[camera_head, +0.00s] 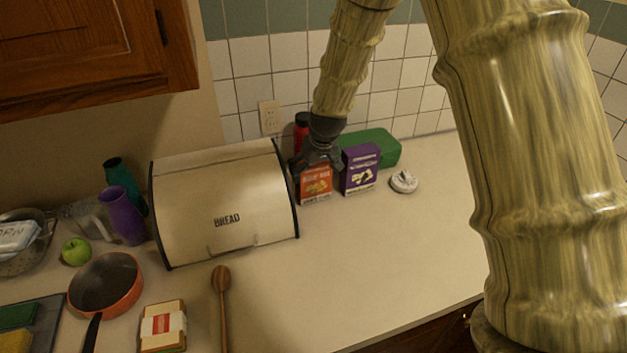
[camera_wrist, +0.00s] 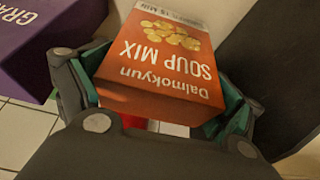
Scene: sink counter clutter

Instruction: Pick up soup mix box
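The soup mix box (camera_head: 316,188) is orange with a pale label band and stands upright on the counter, right of the bread box. In the wrist view the soup mix box (camera_wrist: 165,65) shows its printed face upside down, with its near end between the fingers. My gripper (camera_head: 317,160) is at the top of the box in the head view and hides part of it. In the wrist view my gripper (camera_wrist: 163,92) is spread wide, with one teal-padded finger on each side of the box. Whether the pads touch the box is not clear.
A purple box (camera_head: 359,168) stands close on the right and also shows in the wrist view (camera_wrist: 45,40). The bread box (camera_head: 215,180) is close on the left. A green container (camera_head: 380,145) and a red bottle (camera_head: 301,127) stand behind. The counter in front is clear.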

